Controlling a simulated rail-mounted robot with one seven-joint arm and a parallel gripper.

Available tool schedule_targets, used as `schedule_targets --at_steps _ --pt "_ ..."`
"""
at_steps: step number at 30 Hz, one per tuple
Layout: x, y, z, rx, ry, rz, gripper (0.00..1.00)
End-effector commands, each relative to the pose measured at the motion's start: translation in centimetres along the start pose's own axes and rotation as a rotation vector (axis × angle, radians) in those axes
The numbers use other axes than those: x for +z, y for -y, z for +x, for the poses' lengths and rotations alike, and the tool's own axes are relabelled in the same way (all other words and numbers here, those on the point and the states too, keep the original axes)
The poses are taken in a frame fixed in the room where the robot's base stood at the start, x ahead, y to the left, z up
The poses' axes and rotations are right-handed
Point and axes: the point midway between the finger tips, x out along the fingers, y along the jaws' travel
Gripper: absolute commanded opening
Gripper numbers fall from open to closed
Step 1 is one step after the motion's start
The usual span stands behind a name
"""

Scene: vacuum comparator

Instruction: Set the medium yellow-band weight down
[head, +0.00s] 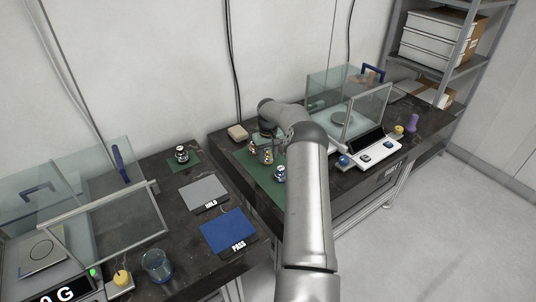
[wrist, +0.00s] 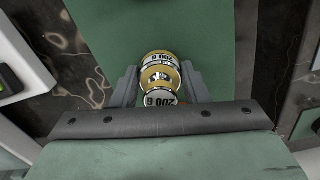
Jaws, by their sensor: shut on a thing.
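In the wrist view my gripper (wrist: 159,82) is shut, with one finger on each side of a gold-coloured weight with a yellow band (wrist: 158,75). White labels reading "200 G" show on its far side and nearer the palm; I cannot tell whether both belong to one weight. The weight is over the green mat (wrist: 200,30); I cannot tell whether its base touches it. In the head view the green mat (head: 262,180) lies on the dark middle bench, with several small weights (head: 267,156) on it. My arm and wrist partly cover this spot, and the fingers are not clear there.
A glass-walled balance (head: 341,118) stands right of the mat, with a white control panel (head: 366,150) before it. A beige block (head: 237,132) sits at the mat's back left. A blue PASS pad (head: 222,232) and grey HOLD pad (head: 203,192) lie on the left bench.

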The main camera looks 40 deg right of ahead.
Motion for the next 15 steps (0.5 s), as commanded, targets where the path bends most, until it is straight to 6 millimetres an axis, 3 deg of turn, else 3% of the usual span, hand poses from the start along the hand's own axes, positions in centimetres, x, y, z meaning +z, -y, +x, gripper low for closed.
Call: schedule_targets --at_steps 15 --pt "-0.02 0.03 0.69 0.0 0.0 0.0 0.09"
